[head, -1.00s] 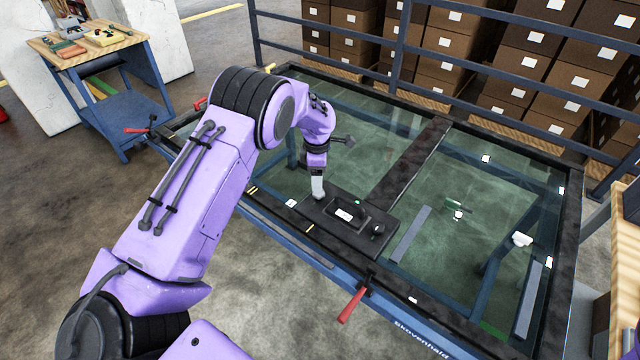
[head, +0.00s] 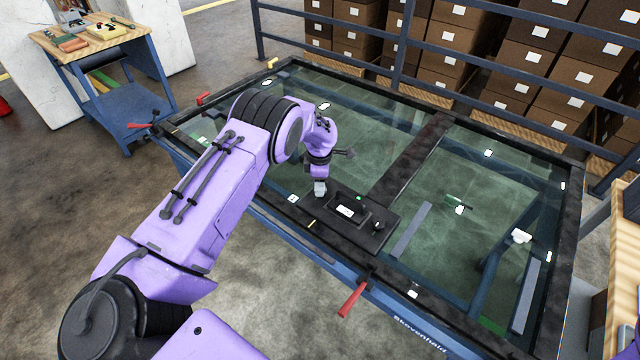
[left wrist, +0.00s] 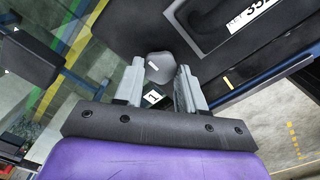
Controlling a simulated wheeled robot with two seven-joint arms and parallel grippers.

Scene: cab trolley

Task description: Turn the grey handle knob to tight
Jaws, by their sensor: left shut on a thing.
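The grey handle knob (left wrist: 158,67) shows in the left wrist view between my left gripper's fingers, with a short white line on its top. My left gripper (left wrist: 158,88) is shut on it, one finger on each side. In the head view my left gripper (head: 320,188) points down at the left end of the black plate (head: 387,239), and the knob itself is hidden or too small to tell there. A small dark tag marked "1" (left wrist: 152,97) lies just below the knob in the wrist view.
The black plate carries a raised black part with a white label (head: 345,211) and a small dark knob (head: 377,226). A red lever (head: 352,299) sticks out at the glass frame's front edge. Blue rails (head: 470,48) and stacked boxes stand behind. A wooden-topped trolley (head: 85,45) stands at left.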

